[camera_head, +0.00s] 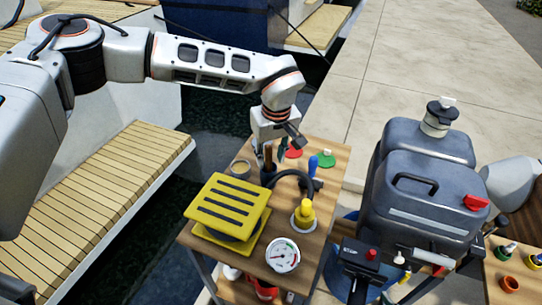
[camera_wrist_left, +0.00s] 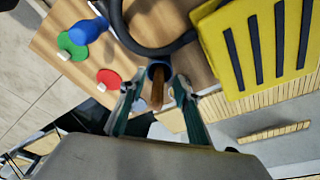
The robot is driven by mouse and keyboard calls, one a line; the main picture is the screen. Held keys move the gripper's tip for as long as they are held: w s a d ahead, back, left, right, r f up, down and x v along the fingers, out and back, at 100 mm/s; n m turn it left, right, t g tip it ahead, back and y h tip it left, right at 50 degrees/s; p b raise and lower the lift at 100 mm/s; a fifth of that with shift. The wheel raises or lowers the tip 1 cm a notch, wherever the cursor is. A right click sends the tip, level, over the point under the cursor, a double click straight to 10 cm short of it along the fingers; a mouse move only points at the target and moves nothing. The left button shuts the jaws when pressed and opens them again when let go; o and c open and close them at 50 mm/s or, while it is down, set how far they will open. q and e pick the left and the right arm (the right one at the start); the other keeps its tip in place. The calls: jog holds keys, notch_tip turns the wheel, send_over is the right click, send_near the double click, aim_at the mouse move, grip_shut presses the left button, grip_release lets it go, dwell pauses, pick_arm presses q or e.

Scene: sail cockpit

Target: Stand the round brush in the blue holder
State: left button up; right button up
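A brown wooden handle (camera_head: 268,156), which I take to be the round brush, rises from a small dark blue cup (camera_head: 268,175) on the wooden table. In the left wrist view the handle (camera_wrist_left: 157,92) points toward the camera, with the blue rim (camera_wrist_left: 160,66) around its far end. The brush's lower end is hidden, so I cannot tell how deep it sits. My left gripper (camera_head: 275,150) is just above the cup. In the wrist view its fingers (camera_wrist_left: 158,100) are spread on both sides of the handle, with gaps showing.
A black hose (camera_head: 293,173) curves close beside the cup. A grey tank (camera_head: 425,190) stands right.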

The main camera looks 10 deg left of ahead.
pick_arm(q)
notch_tip(320, 180, up, 12)
jog(key=s+d, duration=0.1)
jog(key=s, duration=0.1)
jog(key=shift+f, duration=0.15)
jog(key=shift+d, duration=0.1)
dwell(0.8)
